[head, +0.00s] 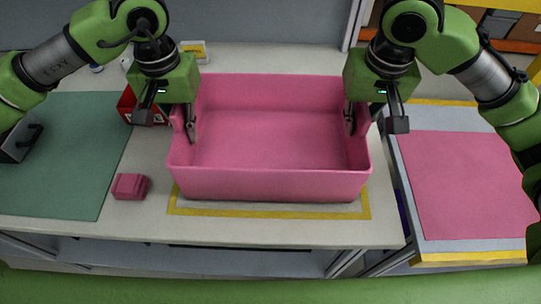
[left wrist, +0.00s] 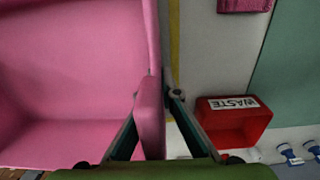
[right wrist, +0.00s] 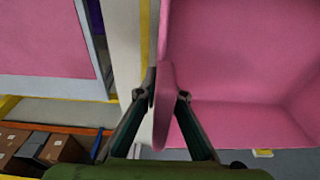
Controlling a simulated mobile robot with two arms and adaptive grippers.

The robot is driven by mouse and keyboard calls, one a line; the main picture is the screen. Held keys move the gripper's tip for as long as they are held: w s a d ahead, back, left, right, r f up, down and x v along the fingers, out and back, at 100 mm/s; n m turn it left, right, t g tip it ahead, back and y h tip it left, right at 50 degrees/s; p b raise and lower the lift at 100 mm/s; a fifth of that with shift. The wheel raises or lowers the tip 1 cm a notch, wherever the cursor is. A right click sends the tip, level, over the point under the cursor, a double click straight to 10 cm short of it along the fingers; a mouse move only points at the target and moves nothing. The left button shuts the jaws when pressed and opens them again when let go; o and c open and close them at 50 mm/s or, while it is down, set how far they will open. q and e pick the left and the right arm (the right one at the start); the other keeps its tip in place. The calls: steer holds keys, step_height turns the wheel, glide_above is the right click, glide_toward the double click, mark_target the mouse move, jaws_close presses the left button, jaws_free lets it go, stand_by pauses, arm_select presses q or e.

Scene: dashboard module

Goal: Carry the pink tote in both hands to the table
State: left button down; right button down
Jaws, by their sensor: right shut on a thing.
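The pink tote (head: 270,185) is empty and level, over a yellow-bordered grey pad (head: 215,210) on the pale worktop; I cannot tell whether it rests there. My right gripper (head: 350,122) is shut on the right side grip, which shows between the fingers in the right wrist view (right wrist: 164,105). A separate table (head: 470,258) at right bears a flat pink area (head: 465,185) with yellow edging.
A red waste bin (head: 127,106) stands close to the tote's left side. A small pink block (head: 130,186) lies at front left, beside a green mat (head: 55,165). A gap separates the worktop from the right table. The pink area there is clear.

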mark_target(366, 105)
arm_select(q)
steer(key=shift+a+f, duration=0.35)
steer(key=shift+f, duration=0.2)
arm_select(e)
steer(key=shift+d+f, duration=0.25)
steer(key=shift+f, duration=0.15)
arm_select(q)
steer(key=c, duration=2.3)
jaws_free()
steer(key=shift+r, duration=0.15)
arm_select(e)
steer(key=c, duration=2.1)
jaws_free()
steer(key=shift+r, duration=0.2)
steer(key=shift+c, duration=0.2)
arm_select(q)
steer(key=shift+d, duration=0.15)
arm_select(e)
steer(key=shift+a, duration=0.1)
arm_select(q)
steer(key=shift+r, duration=0.15)
